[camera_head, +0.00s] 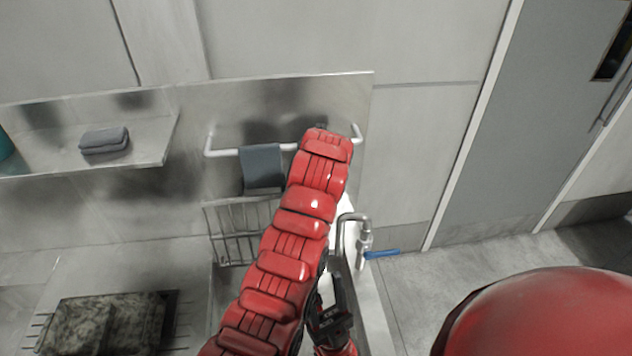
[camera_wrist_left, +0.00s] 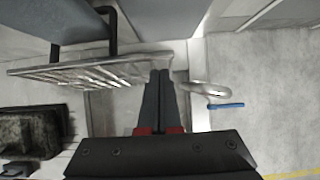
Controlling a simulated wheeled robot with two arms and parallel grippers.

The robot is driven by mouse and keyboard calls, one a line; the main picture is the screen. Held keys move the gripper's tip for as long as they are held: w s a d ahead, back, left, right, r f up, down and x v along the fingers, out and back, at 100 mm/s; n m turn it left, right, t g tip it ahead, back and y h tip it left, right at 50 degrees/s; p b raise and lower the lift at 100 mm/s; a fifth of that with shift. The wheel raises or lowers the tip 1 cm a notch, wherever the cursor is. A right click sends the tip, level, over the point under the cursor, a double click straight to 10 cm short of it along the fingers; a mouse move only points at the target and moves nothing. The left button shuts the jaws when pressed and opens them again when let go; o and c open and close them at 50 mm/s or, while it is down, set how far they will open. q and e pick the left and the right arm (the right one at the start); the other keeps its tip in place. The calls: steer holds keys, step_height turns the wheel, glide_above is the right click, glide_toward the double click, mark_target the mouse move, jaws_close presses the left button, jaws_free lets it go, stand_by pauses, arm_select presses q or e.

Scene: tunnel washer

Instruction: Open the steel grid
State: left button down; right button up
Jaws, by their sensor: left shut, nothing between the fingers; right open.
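The steel grid (camera_head: 238,232) is a wire frame with bars, standing steeply raised at the back of the sink, below a towel rail. Its right part is hidden behind my red left arm in the head view. In the left wrist view the grid (camera_wrist_left: 90,72) shows nearly edge-on. My left gripper (camera_wrist_left: 160,78) is shut and empty, its fingertips close to the grid's right end; whether they touch I cannot tell. It is hidden in the head view. My right gripper (camera_head: 330,305) is open, low beside my left arm, over the sink's right side.
A grey cloth (camera_head: 262,166) hangs on the towel rail (camera_head: 225,152). A tap (camera_head: 362,240) with a blue lever (camera_head: 382,254) stands right of the sink. Dark blocks (camera_head: 105,318) lie at the left. A shelf (camera_head: 60,158) holds a folded cloth (camera_head: 104,140). The floor at right is clear.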

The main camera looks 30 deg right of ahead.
arm_select(q)
steer(key=p+v, duration=0.5)
steer(key=v, duration=0.7)
steer(key=shift+s+p, duration=0.25)
steer(key=shift+p, duration=0.1)
steer(key=shift+f, duration=0.15)
